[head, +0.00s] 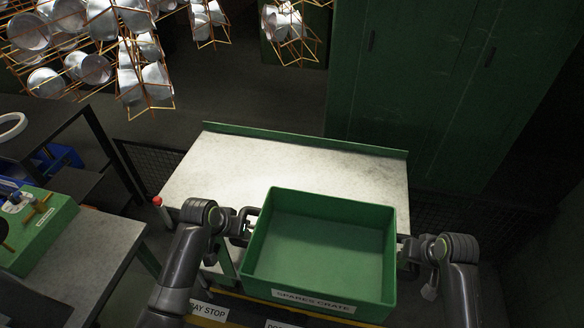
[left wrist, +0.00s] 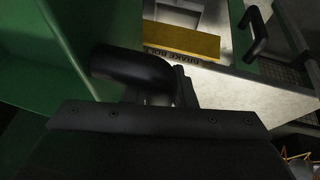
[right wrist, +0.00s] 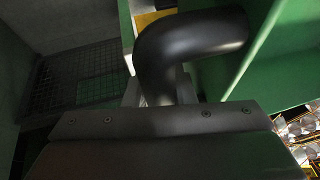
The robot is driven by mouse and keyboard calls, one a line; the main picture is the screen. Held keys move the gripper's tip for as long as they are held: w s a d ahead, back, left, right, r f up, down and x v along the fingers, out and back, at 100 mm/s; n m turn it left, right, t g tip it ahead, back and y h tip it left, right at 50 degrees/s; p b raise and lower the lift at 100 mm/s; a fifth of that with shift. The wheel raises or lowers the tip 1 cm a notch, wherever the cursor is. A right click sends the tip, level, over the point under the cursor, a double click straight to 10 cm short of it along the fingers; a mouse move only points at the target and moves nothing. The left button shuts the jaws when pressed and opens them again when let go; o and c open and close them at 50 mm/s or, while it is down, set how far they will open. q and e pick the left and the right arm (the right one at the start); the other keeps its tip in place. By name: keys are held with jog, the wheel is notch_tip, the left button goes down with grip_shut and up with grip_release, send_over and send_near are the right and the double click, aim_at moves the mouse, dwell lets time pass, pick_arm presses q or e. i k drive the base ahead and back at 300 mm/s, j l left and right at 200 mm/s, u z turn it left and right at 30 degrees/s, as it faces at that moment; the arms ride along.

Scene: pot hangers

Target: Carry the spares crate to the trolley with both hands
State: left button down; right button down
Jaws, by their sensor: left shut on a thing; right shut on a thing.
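The spares crate (head: 318,292) is an empty, open green box with a "SPARES CRATE" label on its front wall. It is held in front of me, overlapping the near edge of a pale-topped table (head: 210,165) in the head view. My left gripper (head: 246,222) is shut on the black handle on the crate's left side; this handle (left wrist: 130,66) shows close in the left wrist view. My right gripper (head: 408,250) is shut on the right handle, which fills the middle of the right wrist view (right wrist: 190,42). I cannot tell which piece is the trolley.
A bench (head: 95,250) with a green case (head: 38,228) stands at the left. Wire racks of metal pots (head: 90,50) hang at the upper left. Green cabinets (head: 430,90) stand behind the table. The table's top is clear. Floor labels, one reading "...RAY STOP", show below the crate.

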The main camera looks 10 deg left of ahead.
aim_at(294, 185)
jog(key=i+j, duration=0.3)
jog(key=i, duration=0.25)
jog(key=i+j, duration=0.35)
jog(key=i, duration=0.15)
